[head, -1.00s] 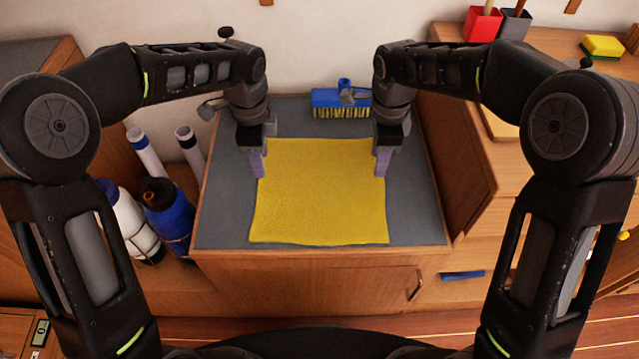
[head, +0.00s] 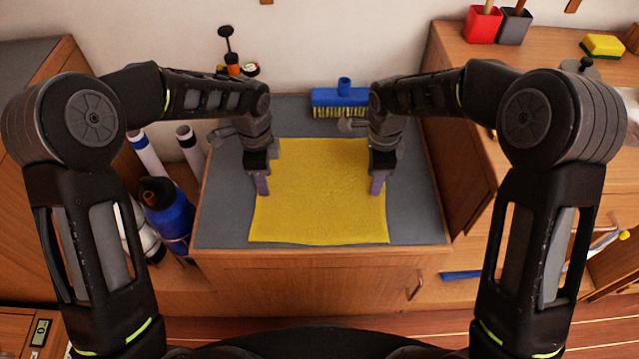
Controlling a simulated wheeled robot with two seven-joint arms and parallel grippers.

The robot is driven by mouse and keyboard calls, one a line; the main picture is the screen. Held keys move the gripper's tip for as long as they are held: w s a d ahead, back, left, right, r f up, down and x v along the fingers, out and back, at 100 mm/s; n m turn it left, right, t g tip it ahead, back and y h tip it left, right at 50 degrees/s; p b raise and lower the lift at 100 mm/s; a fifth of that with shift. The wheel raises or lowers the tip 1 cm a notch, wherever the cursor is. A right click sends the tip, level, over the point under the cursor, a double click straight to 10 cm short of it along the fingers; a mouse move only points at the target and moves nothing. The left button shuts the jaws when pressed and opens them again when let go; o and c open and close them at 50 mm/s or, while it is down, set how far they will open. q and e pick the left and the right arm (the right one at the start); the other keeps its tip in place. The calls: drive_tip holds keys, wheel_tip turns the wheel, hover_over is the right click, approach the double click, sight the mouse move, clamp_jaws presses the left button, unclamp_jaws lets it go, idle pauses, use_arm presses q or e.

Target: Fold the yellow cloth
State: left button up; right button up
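The yellow cloth (head: 318,205) lies flat and spread out on the grey top of a low wooden cabinet (head: 415,225). My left gripper (head: 263,186) points down over the cloth's left edge, about halfway along it. My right gripper (head: 377,186) points down over the right edge at about the same level. Both show purple fingers seen edge-on, so the gap between them is hidden. I cannot tell whether the fingertips touch the cloth. The far left and far right corners are partly hidden by my wrists.
A blue brush (head: 340,98) stands behind the cloth by the wall. A blue bottle (head: 166,210) and white rolls stand left of the cabinet. A higher wooden counter at right holds a red pot (head: 482,24) and a yellow sponge (head: 603,45).

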use_arm(q)
drive_tip(key=shift+s+f, duration=0.1)
drive_tip(key=shift+f, duration=0.05)
clamp_jaws()
use_arm(e)
drive_tip(key=shift+f, duration=0.15)
clamp_jaws()
idle(0.8)
